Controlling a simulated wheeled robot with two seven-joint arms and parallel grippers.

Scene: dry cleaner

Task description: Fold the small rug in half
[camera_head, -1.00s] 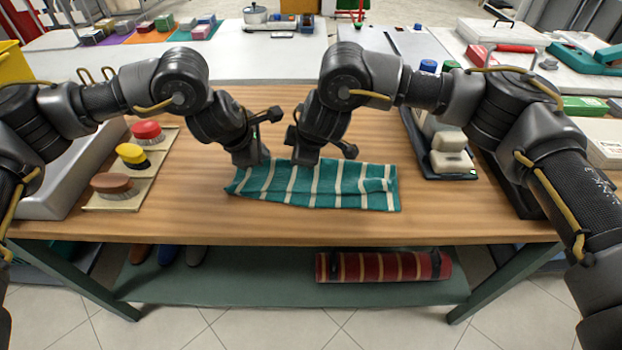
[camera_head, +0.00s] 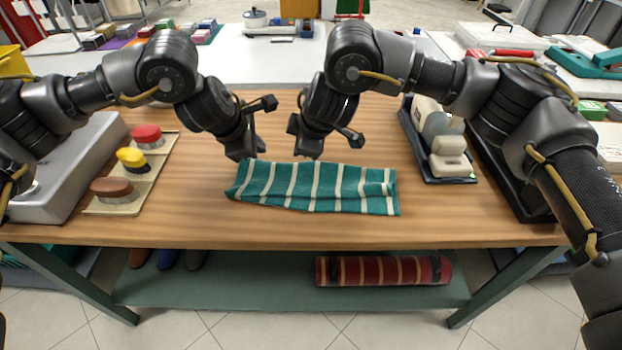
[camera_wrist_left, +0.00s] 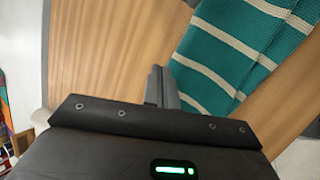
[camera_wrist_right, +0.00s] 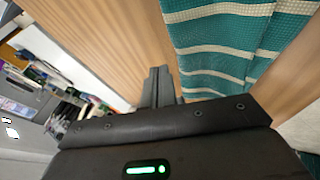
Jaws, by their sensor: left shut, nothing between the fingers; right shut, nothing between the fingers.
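The small rug (camera_head: 310,187), teal with cream stripes, lies on the wooden table as a long narrow strip, folded over on itself, with slightly uneven edges at the right end and along the front. It also shows in the left wrist view (camera_wrist_left: 228,52) and the right wrist view (camera_wrist_right: 222,45). My left gripper (camera_head: 243,155) is shut and empty, just above and behind the rug's left part. My right gripper (camera_head: 308,152) is shut and empty, behind the rug's middle. Both appear apart from the cloth. In the wrist views the closed fingers stand beside the rug.
A tray with several brushes (camera_head: 130,184) stands at the left, beside a grey board. A dark tray with pale bottles (camera_head: 448,160) stands at the right. A rolled red rug (camera_head: 383,268) lies on the lower shelf. The table in front of the rug is clear.

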